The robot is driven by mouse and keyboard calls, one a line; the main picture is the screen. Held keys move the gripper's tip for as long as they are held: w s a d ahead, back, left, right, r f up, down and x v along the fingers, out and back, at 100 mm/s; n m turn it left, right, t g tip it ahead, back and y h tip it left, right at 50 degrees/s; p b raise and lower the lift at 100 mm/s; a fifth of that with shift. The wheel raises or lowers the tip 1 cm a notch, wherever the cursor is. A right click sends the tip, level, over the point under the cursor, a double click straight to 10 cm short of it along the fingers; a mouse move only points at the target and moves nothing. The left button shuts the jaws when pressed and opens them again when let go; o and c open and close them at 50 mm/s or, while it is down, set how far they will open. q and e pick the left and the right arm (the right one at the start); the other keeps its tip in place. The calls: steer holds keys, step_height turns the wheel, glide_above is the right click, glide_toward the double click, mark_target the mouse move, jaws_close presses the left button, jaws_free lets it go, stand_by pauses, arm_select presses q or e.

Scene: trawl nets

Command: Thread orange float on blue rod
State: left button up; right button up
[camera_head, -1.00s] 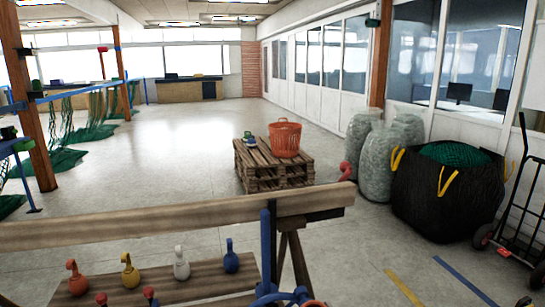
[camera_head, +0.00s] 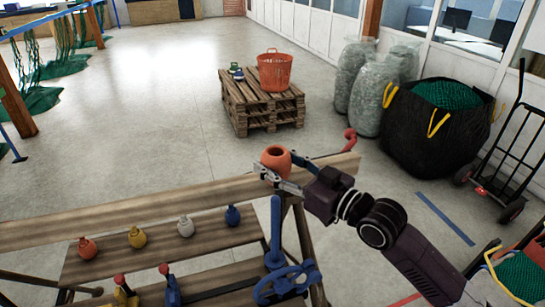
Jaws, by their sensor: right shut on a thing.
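My right gripper (camera_head: 278,176) reaches in from the lower right and is shut on an orange float (camera_head: 276,158). The float is rounded, with a dark opening facing up, and is held at the wooden beam's upper edge in the picture. An upright blue rod (camera_head: 275,228) stands below it in the picture, in front of the beam. The float is apart from this rod, and its top appears almost straight under the float. Depth between them is hard to tell. My left gripper is not in view.
A blue handwheel (camera_head: 288,284) and a wooden beam (camera_head: 130,213) are close by. A pallet stack (camera_head: 258,112) stands behind.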

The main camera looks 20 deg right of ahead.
mark_target(278, 199)
steer(key=shift+s+f, duration=0.1)
steer(key=shift+f, duration=0.15)
steer(key=shift+f+b, duration=0.25)
steer(key=shift+b, duration=0.15)
steer(key=shift+f+b, duration=0.85)
steer(key=shift+f, duration=0.1)
steer(key=shift+f+b, duration=0.85)
arm_select(q)
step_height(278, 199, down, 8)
steer(key=b, duration=0.4)
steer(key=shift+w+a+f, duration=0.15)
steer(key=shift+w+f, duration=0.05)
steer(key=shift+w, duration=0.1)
arm_select(e)
steer(key=shift+f, duration=3.05)
steer(key=o, duration=1.3)
steer(key=shift+c, duration=0.2)
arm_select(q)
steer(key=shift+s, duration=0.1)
